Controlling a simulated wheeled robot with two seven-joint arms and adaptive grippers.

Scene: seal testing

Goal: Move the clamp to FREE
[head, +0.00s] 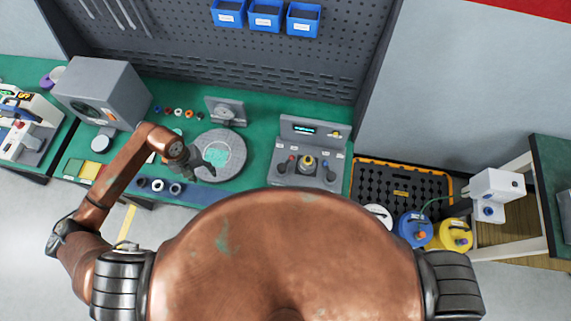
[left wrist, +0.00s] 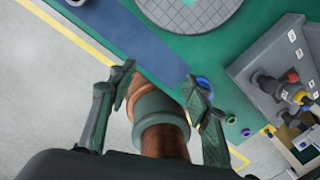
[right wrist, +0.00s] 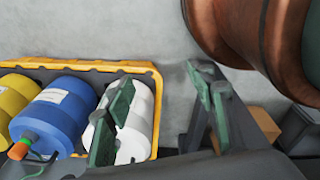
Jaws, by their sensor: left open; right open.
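A grey console (head: 305,160) stands on the green bench, right of centre. The console also shows at the right edge of the left wrist view (left wrist: 280,75). My left gripper (head: 188,172) is open over the bench near the round grey plate, left of the console. In its wrist view its fingers (left wrist: 158,95) are apart. My right gripper (right wrist: 163,85) is open and empty, outside the head view.
The round grey plate (head: 218,155) lies left of the console, with a grey stand (head: 226,111) behind it.

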